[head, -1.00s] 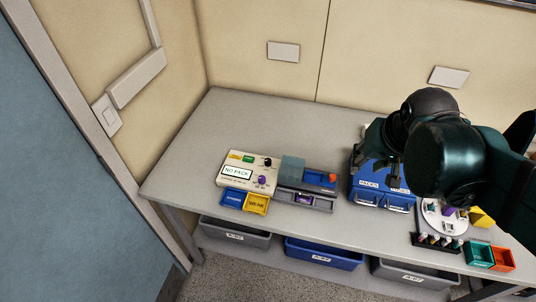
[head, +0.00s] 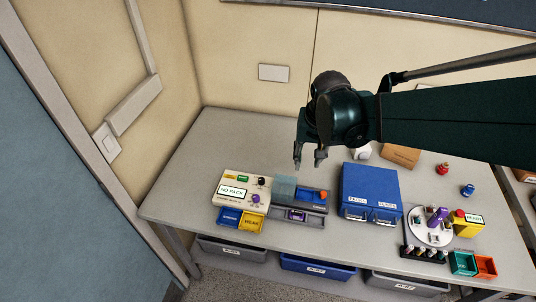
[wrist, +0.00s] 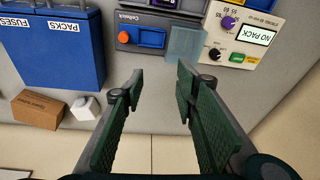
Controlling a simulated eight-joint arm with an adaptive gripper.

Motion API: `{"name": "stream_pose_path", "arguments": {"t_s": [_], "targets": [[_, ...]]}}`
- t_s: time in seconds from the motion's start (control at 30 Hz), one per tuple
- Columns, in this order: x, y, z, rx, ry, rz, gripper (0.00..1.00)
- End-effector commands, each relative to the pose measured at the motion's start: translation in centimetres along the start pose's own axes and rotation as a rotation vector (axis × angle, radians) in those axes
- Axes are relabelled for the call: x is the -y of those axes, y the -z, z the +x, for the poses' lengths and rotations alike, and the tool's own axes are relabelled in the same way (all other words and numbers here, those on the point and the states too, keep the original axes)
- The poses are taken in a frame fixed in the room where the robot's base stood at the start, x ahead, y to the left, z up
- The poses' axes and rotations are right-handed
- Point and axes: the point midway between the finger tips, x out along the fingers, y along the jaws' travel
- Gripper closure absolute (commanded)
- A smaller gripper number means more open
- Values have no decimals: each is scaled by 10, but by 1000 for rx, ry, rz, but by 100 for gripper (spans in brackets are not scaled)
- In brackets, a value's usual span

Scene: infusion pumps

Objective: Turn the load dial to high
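The cream pump panel (head: 232,202) stands at the left of the table with a "NO PACK" display. It bears a black knob (head: 262,182) and a purple knob (head: 256,199). In the wrist view the black knob (wrist: 215,54) and the purple knob (wrist: 229,22) are at the upper right. Numbers show beside the purple knob; I cannot read which knob is the load dial. My gripper (head: 308,163) is in the air, right of and behind the panel. In the wrist view my gripper (wrist: 161,70) is open and empty, touching nothing.
A translucent block (head: 284,187) rises right of the knobs, on a grey unit with an orange knob (head: 323,195). A blue drawer cabinet (head: 371,186) stands farther right. A white round tray (head: 422,238) and small bins are at the right. Table behind the panel is clear.

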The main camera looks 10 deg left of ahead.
Motion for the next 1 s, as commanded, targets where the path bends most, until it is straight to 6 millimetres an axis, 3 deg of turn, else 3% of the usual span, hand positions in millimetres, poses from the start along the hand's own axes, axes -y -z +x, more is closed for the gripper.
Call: {"name": "stream_pose_path", "arguments": {"t_s": [0.53,0.8,1.0], "targets": [[86,24,45,117,-17,-39,70],[126,24,73,170,-33,-58,70],[146,22,88,197,-43,-65,70]]}}
